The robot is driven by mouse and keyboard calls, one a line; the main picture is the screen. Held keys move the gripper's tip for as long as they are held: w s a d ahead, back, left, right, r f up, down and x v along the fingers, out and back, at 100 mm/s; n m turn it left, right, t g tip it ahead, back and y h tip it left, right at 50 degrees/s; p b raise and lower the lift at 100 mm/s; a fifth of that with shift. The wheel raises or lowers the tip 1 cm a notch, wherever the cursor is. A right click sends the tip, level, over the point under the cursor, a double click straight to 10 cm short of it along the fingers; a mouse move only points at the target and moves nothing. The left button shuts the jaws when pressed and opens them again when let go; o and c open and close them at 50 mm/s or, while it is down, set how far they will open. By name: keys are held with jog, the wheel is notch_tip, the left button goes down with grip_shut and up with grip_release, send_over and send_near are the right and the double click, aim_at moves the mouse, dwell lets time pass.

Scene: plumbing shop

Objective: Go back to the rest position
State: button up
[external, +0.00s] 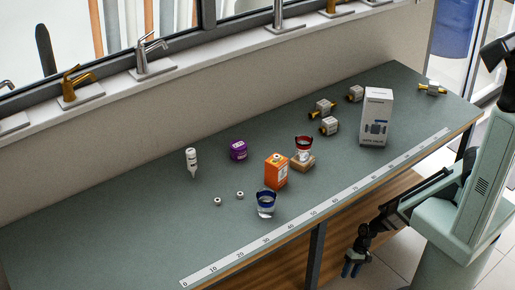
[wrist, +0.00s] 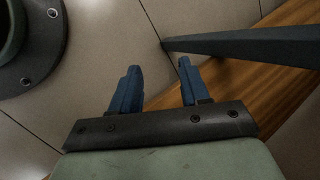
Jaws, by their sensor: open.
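My gripper (external: 353,264) hangs low in front of the bench, below the level of its top, with its blue fingers pointing down.
A dark bench leg (wrist: 240,45) stands near my gripper.

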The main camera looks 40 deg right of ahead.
jog(key=s+d+r+n+g+h, duration=0.1)
jog(key=s+d+r+g+h, duration=0.1)
jog(key=d, duration=1.1)
jog(key=s+d+r+n+g+h, duration=0.2)
jog(key=s+d+g+h, duration=0.1)
jog(key=d, duration=1.1)
jog(key=shift+s, duration=0.6)
